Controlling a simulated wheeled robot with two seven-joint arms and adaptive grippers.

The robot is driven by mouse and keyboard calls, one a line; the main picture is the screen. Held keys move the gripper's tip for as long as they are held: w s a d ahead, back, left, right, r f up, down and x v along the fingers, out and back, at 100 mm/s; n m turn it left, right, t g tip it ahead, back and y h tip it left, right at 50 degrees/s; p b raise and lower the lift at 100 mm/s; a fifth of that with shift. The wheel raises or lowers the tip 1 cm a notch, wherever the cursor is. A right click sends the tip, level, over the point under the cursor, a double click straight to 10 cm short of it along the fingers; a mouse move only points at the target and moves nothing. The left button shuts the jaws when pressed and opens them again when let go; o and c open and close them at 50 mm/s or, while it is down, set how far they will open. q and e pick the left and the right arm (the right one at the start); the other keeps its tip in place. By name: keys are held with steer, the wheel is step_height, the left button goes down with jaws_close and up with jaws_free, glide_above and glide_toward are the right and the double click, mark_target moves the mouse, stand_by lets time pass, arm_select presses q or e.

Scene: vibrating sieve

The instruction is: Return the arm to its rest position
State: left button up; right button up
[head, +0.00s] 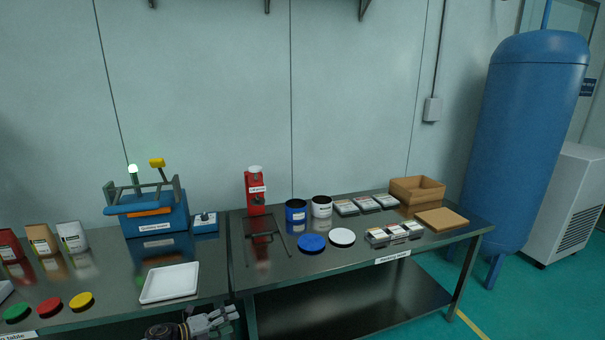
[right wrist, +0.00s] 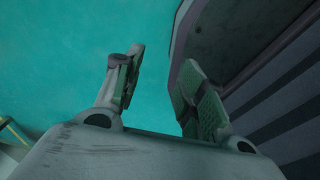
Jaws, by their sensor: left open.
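My left gripper (head: 222,320) shows at the bottom edge of the head view, in front of the left table's front edge and just below the white tray (head: 170,282). It is open, and I see nothing between its fingers. My left arm is mostly cut off by the frame. My right gripper (right wrist: 160,82) shows in the right wrist view with its two green-padded fingers apart and nothing between them. Teal floor lies behind it. The right gripper is not in the head view.
The left table holds a blue sieve machine (head: 155,215), bags (head: 72,237) and coloured lids (head: 48,307). The right table (head: 330,265) holds a red device (head: 256,195), tubs (head: 321,207), lids, small packs and a cardboard box (head: 417,190). A blue tank (head: 525,130) stands at right.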

arm_select(q)
steer(key=s+a+f+n+y+p, duration=0.2)
steer(key=s+f+n+y+p, duration=0.15)
steer(key=s+f+n, duration=0.75)
steer(key=s+a+f+n+y+p, duration=0.2)
steer(key=s+f+n+y, duration=0.45)
steer(key=s+f, duration=0.7)
steer(key=s+d+f+n+g+p, duration=0.1)
steer(key=s+f+n+g, duration=0.1)
steer(key=s, duration=1)
steer(key=s+d+f+n+g, duration=0.1)
steer(key=s+f+n+g, duration=0.2)
steer(key=s, duration=0.9)
steer(key=s+d+f+n+g+p, duration=0.1)
steer(key=s+f+n, duration=0.4)
steer(key=s, duration=0.8)
steer(key=shift+d+f+n+g+y+p, duration=0.4)
steer(key=shift+d+g, duration=0.1)
steer(key=shift+g, duration=0.6)
arm_select(e)
step_height(320, 180, up, 8)
steer(key=s+a, duration=0.2)
steer(key=a, duration=0.1)
steer(key=shift+d+r, duration=0.1)
steer(key=shift+w, duration=0.1)
